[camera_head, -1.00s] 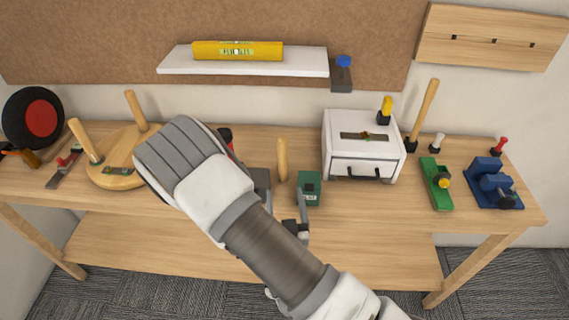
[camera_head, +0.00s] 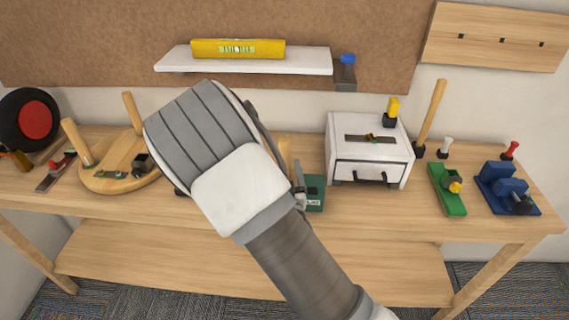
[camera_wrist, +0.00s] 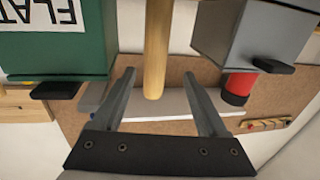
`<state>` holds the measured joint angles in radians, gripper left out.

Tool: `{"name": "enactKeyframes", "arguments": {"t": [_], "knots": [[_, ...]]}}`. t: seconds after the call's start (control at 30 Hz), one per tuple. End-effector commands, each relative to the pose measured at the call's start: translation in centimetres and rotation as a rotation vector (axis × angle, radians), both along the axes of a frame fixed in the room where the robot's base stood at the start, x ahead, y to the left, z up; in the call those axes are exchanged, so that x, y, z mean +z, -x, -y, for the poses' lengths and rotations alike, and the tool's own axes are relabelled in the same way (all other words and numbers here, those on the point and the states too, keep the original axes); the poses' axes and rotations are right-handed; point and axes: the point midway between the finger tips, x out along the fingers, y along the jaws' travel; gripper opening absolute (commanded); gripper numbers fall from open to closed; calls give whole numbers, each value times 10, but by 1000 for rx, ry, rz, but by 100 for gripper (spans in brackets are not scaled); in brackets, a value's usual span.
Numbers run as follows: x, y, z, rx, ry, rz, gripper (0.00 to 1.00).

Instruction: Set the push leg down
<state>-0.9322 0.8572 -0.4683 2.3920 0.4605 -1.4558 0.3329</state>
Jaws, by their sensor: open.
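A wooden leg (camera_wrist: 156,45) stands between a green block and a grey block; its rounded end is between the fingers of my gripper (camera_wrist: 157,78) in the wrist view. My gripper is open, with a gap on each side of the leg. In the head view only a sliver of the leg (camera_head: 286,152) shows beside my wrist, which hides most of the jaws. Whether this is the push leg I cannot tell. A round wooden seat (camera_head: 110,182) with two upright legs (camera_head: 78,142) (camera_head: 134,112) lies at the left of the bench.
The green block (camera_head: 315,194), also in the wrist view (camera_wrist: 60,60), and the grey block (camera_wrist: 255,35) flank the leg closely. A red cylinder (camera_wrist: 240,83) is near the grey block. A white drawer box (camera_head: 368,130) stands to the right. A shelf (camera_head: 245,62) hangs behind.

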Motion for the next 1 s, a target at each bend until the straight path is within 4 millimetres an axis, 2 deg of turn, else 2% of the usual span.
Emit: {"name": "enactKeyframes", "arguments": {"t": [0.4, 0.7, 1.0], "knots": [[5, -49, 2, 0, 0, 0, 76], [4, -53, 1, -1, 0, -1, 74], [4, -53, 1, 0, -1, -1, 20]]}}
